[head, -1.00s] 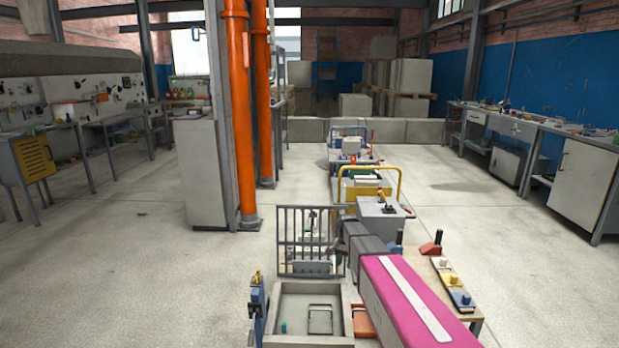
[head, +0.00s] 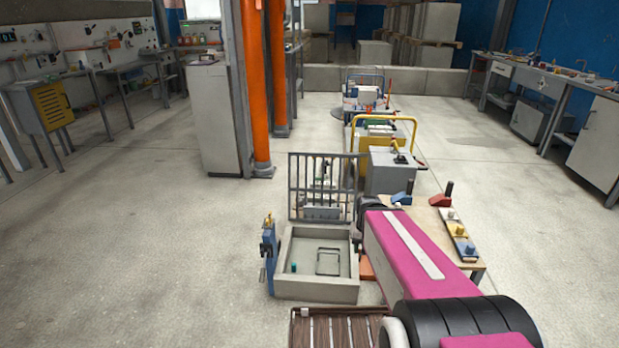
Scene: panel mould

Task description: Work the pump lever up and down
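A grey box (head: 392,172) with a small dark lever-like handle (head: 399,152) on top stands at centre right, beside a yellow tubular frame. I cannot tell for sure whether this handle is the pump lever. My arm, with a pink cover, reaches in from the lower right toward the middle. Its far end is hidden behind its own links, and I do not see my gripper's fingers.
A shallow grey tray (head: 318,289) with a barred grille (head: 322,187) behind it stands left of my arm. A blue upright device (head: 268,256) adjoins the tray. A wooden table (head: 441,222) lies to the right. Orange pipes (head: 254,90) rise behind. The left floor is clear.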

